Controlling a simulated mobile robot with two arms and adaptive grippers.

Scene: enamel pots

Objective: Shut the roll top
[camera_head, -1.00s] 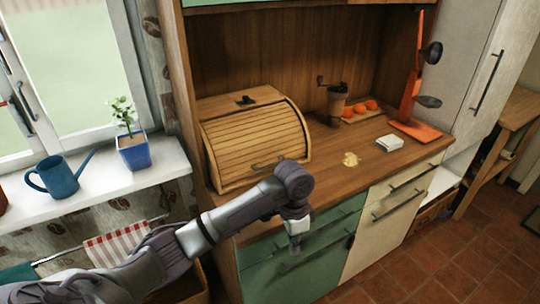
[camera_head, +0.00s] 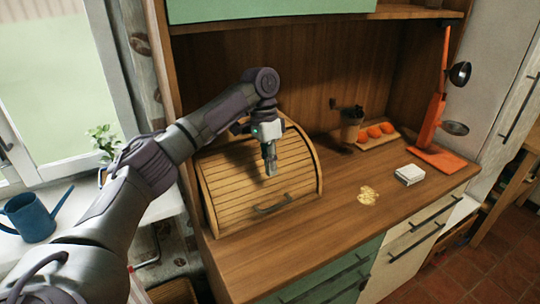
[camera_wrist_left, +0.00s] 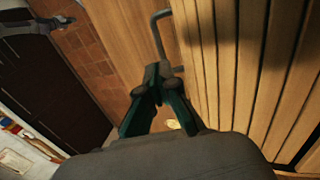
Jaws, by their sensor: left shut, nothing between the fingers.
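The wooden bread box (camera_head: 312,158) stands on the counter at the back left. Its slatted roll top (camera_head: 228,188) covers the curved front, with the slats reaching down close to the counter. A dark bar handle (camera_head: 272,205) sits low on the slats; it also shows in the left wrist view (camera_wrist_left: 157,28). My left gripper (camera_head: 270,172) is shut and empty, pointing down in front of the slats above the handle. In the left wrist view its fingertips (camera_wrist_left: 158,74) are together beside the slats, and contact cannot be told. My arm hides the box's upper left. My right gripper is out of view.
On the wooden counter (camera_head: 320,230) are a grinder (camera_head: 352,124), oranges on a board (camera_head: 376,132), a white box (camera_head: 409,174), a yellowish patch (camera_head: 367,195) and an orange lamp (camera_head: 434,120). A blue watering can (camera_head: 32,216) stands on the sill. The counter right of the bread box is mostly clear.

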